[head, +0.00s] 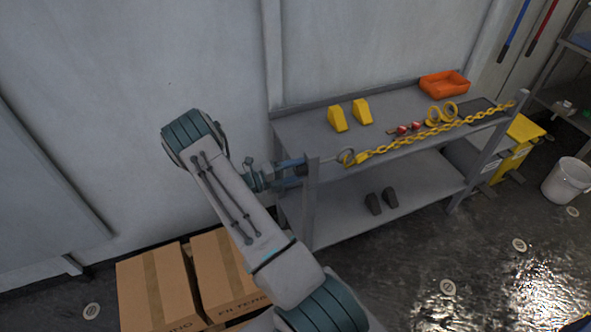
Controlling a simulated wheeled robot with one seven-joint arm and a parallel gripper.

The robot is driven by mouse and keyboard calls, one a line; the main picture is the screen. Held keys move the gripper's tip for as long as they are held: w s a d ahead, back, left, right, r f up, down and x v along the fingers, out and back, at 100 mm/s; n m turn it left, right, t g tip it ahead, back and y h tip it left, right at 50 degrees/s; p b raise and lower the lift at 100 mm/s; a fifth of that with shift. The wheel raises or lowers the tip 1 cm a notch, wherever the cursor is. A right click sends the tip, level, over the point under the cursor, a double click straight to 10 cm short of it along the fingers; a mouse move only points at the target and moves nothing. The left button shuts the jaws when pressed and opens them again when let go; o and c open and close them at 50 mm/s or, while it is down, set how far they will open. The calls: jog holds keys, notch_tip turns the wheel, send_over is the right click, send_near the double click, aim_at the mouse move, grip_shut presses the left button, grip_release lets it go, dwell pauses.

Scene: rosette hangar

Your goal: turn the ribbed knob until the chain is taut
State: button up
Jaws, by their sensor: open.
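A yellow chain (430,133) runs along the front of the grey workbench (300,128), from near its left front post (311,205) to the far right end. It looks nearly straight; I cannot tell how much slack it has. At its left end is a yellow hook (356,158) by a thin metal eye (346,153) on a rod. My gripper (298,172) is open at the left side of that post, its two blue fingers pointing right. The ribbed knob cannot be made out; the fingers and post may hide it.
On the bench top are two yellow wedges (337,119), red-and-white items (406,128), yellow rings (441,113) and an orange tray (444,84). Dark blocks (373,204) lie on the lower shelf. Cardboard boxes (155,285) stand below my arm. A white bucket (566,182) is at right.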

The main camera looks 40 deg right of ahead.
jog(key=n+p, duration=0.2)
jog(key=n, duration=0.3)
jog(key=shift+r, duration=0.1)
jog(key=n+p, duration=0.1)
jog(key=n, duration=0.5)
jog(key=shift+n, duration=0.4)
jog(key=c, duration=1.1)
jog(key=shift+o, duration=0.3)
jog(key=shift+f+m+b, duration=0.25)
jog(key=shift+m+b, duration=0.4)
jog(key=shift+m, duration=0.55)
jog(key=m+b, duration=0.2)
jog(key=m, duration=0.2)
jog(key=shift+m, duration=0.4)
jog(key=m+b, duration=0.2)
jog(key=m, duration=0.2)
jog(key=shift+m, duration=0.4)
jog(key=m+b, duration=0.1)
jog(key=m, duration=0.2)
jog(key=shift+r+b, duration=0.15)
jog(key=shift+b, duration=0.15)
